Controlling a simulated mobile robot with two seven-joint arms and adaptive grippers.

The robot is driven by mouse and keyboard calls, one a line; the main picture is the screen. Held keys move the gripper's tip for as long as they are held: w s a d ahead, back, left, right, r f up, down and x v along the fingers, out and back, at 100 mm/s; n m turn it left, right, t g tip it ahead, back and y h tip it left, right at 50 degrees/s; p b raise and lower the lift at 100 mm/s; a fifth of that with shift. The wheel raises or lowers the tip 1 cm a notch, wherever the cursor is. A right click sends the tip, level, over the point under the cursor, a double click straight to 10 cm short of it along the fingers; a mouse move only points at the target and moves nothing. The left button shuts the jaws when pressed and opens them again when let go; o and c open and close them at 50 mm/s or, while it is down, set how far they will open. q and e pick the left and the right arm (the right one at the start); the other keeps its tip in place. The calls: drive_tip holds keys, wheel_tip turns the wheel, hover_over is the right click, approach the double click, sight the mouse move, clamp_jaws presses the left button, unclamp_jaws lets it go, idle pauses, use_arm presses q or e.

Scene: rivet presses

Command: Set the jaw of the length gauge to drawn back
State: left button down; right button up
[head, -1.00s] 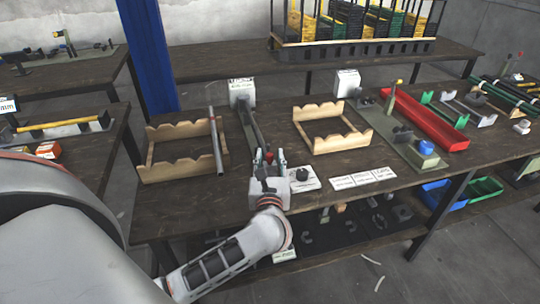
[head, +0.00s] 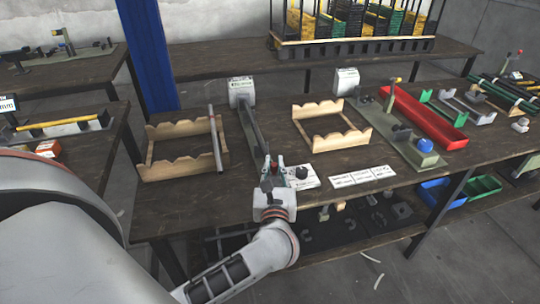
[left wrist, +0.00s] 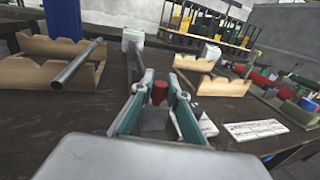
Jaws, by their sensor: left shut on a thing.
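The length gauge (head: 253,127) is a narrow dark rail on the table. It runs from a white end block (head: 241,91) at its far end toward my left gripper (head: 272,166). A small red knob (left wrist: 158,91), apparently on the gauge's jaw, stands between the two teal-lined fingers of my left gripper in the left wrist view. My left gripper is shut on this knob at the near end of the rail, by the table's front edge. The lower part of the jaw is hidden by the fingers. My right gripper is not in view.
A wooden rack (head: 180,172) with a grey tube (head: 216,138) stands left of the gauge, another rack (head: 335,142) right of it. A white plate with a dark knob (head: 301,174) lies just right of my gripper. Label cards (head: 362,177) and a red tray (head: 425,115) lie farther right.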

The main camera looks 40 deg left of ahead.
use_arm(q)
drive_tip(key=shift+s+d, duration=0.45)
drive_tip(key=shift+d, duration=0.15)
drive_tip(key=shift+s+d+f, duration=0.1)
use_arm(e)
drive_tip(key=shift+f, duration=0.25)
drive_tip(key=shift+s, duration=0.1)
use_arm(q)
drive_tip(key=c, duration=1.9)
unclamp_jaws()
drive_tip(key=shift+s+d, duration=0.1)
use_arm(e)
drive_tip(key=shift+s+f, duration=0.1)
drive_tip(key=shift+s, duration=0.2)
use_arm(q)
drive_tip(key=shift+s, duration=0.1)
drive_tip(key=v, duration=1.1)
drive_tip(key=shift+s+d, duration=0.2)
drive_tip(key=shift+d, duration=0.1)
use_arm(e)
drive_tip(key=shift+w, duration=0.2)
